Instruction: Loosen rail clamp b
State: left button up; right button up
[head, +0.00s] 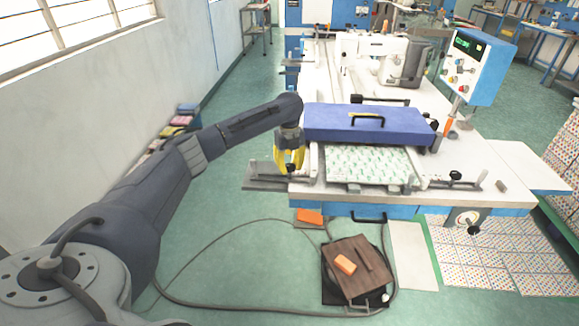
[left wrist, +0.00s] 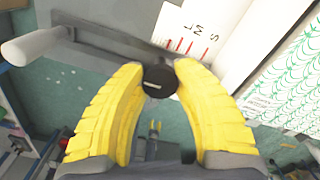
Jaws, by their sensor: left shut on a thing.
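My left gripper (head: 290,167) is at the front left corner of the machine table, pointing down with its yellow fingers. In the left wrist view its fingers (left wrist: 163,72) are shut on a round black clamp knob (left wrist: 159,82) with a light line across its top. The knob sits beside a grey rail (left wrist: 110,38) and a white scale with red marks (left wrist: 203,38). Another black clamp knob (head: 455,176) stands on the rail at the right of the table. No letter shows which clamp is b. My right gripper is not in view.
A blue-purple cover with a black handle (head: 368,121) spans the table above a green-patterned sheet (head: 368,165). A control box (head: 478,66) stands at the right. A wooden pedal board (head: 357,270) and cables lie on the floor. The floor left of the table is open.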

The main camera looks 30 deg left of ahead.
pick_arm(q)
jog(key=shift+a+r+n, duration=0.1)
jog(key=shift+n, duration=0.7)
grip_shut()
jog(key=n, duration=0.3)
jog(key=shift+a, duration=0.1)
jog(key=n, duration=0.5)
jog(key=shift+s+n, duration=0.1)
jog(key=shift+n, duration=0.2)
jog(key=n, duration=0.9)
jog(key=shift+s+n, duration=0.1)
jog(key=shift+n, duration=0.2)
jog(key=shift+f+n, duration=0.2)
jog(key=shift+n, duration=0.2)
jog(key=shift+s, duration=0.1)
